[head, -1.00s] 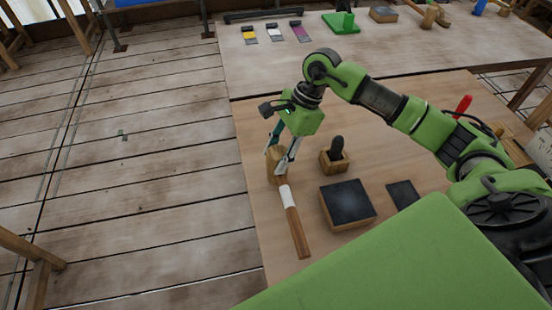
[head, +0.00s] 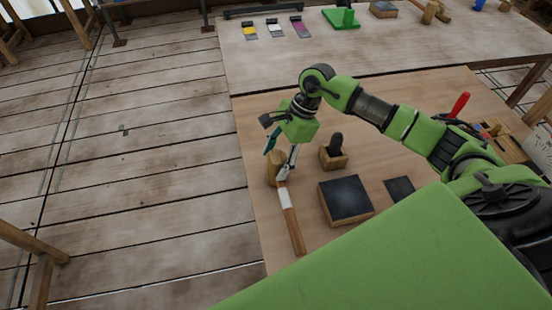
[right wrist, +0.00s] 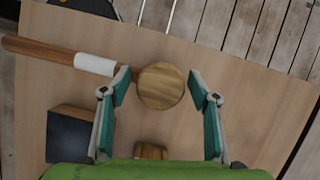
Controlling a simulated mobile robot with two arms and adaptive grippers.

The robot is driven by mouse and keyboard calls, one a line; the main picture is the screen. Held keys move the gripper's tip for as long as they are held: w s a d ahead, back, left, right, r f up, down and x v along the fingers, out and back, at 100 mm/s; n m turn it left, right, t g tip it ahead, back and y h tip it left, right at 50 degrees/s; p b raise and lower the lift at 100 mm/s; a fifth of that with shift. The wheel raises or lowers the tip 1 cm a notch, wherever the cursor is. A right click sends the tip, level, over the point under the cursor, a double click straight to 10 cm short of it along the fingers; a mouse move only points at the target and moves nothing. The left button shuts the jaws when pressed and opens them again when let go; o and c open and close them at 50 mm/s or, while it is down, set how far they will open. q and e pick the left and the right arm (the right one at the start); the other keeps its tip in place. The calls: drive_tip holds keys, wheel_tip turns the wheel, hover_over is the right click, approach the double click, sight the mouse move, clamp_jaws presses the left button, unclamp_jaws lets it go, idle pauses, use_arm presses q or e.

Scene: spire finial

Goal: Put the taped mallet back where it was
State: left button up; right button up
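The taped mallet lies on the near wooden table close to its left edge. Its round wooden head (head: 275,167) is at the far end, and its brown handle with a white tape band (head: 285,198) points toward me. My right gripper (head: 276,164) is open and points down at the head. In the right wrist view the mallet head (right wrist: 160,86) shows between the two spread fingers (right wrist: 160,88), with a gap on each side. The tape band (right wrist: 95,64) and handle extend to the left there. My left gripper is not in view.
A wooden block with a dark knob (head: 335,152) stands just right of the mallet head. A dark-topped block (head: 346,199) and a flat dark sheet (head: 399,189) lie nearer me. A second table (head: 350,60) behind holds tools. Floor lies left of the table edge.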

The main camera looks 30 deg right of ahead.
drive_tip(key=shift+r+p, duration=0.25)
drive_tip(key=shift+p, duration=0.05)
drive_tip(key=shift+w+d+r+b, duration=0.1)
drive_tip(key=shift+d+r+b, duration=0.15)
drive_tip(key=shift+b, duration=0.15)
drive_tip(key=b+v, duration=0.3)
drive_tip(key=v, duration=0.8)
drive_tip(key=shift+r, duration=0.15)
